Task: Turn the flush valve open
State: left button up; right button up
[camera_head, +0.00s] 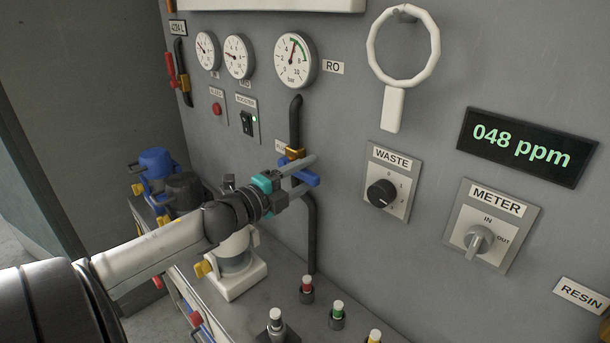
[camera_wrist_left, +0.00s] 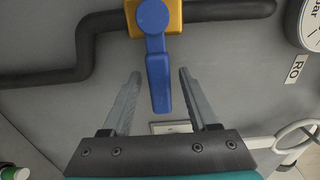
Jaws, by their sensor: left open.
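In the left wrist view the blue lever (camera_wrist_left: 157,75) sticks out crosswise to the pipe from the yellow body (camera_wrist_left: 174,17). My left gripper (camera_head: 314,171) is open at the valve. In the wrist view its two fingers (camera_wrist_left: 160,76) stand on either side of the lever, with gaps showing on both sides. My right gripper is not in view.
The WASTE knob (camera_head: 382,194) and METER switch (camera_head: 478,240) sit on the panel to the right.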

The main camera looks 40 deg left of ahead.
pick_arm(q)
grip_shut()
dwell(1.3)
